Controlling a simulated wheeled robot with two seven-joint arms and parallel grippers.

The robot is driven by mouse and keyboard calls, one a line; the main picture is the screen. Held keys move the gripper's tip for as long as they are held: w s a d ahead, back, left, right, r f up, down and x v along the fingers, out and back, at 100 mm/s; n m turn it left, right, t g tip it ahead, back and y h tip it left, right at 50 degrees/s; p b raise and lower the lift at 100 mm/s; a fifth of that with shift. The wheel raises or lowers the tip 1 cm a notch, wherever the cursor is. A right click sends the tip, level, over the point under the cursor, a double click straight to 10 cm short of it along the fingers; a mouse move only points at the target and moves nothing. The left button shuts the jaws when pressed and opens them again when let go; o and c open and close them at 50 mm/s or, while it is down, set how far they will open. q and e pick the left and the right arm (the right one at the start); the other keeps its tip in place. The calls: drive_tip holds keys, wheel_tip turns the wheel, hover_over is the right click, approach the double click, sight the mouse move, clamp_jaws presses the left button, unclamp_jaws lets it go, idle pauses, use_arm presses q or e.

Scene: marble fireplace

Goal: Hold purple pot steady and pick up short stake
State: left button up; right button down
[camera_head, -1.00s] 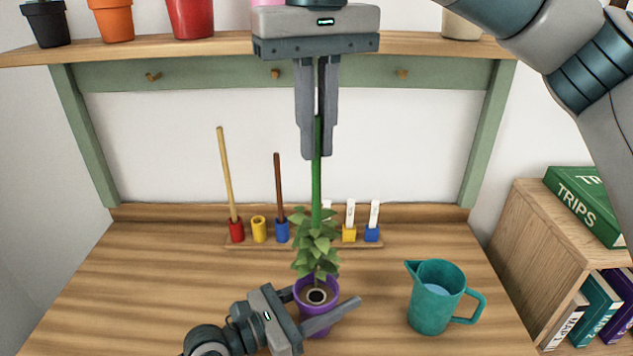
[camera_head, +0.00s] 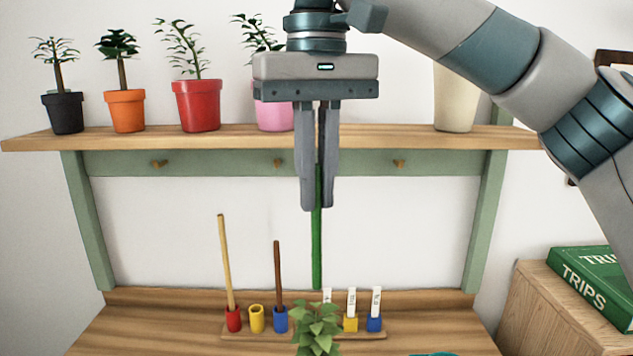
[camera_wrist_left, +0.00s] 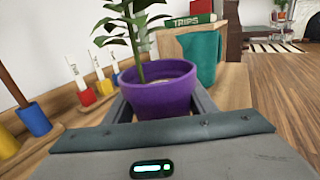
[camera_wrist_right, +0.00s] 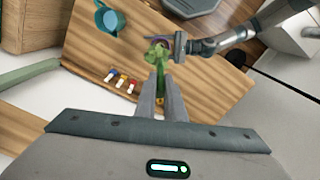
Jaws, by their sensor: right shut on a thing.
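My right gripper (camera_head: 318,208) is shut on the green short stake (camera_head: 317,245), which hangs upright below the fingers. The stake's lower end is above the top of the plant (camera_head: 317,330). In the right wrist view the fingers (camera_wrist_right: 162,78) point down toward the plant. The purple pot (camera_wrist_left: 158,94) stands upright between the fingers of my left gripper (camera_wrist_left: 160,105) in the left wrist view. The fingers flank the pot closely; whether they press on it is unclear. The pot is out of the head view.
A rack (camera_head: 305,336) behind the plant holds a yellow stake (camera_head: 226,260), a brown stake (camera_head: 277,270) and white labels; its yellow holder (camera_head: 257,318) is empty. A teal pitcher (camera_wrist_left: 200,55) stands near the pot. Several potted plants line the shelf (camera_head: 400,138) above.

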use_arm(q)
drive_tip(key=o, duration=0.3)
drive_tip(key=shift+o, duration=0.2)
drive_tip(key=shift+v, duration=6)
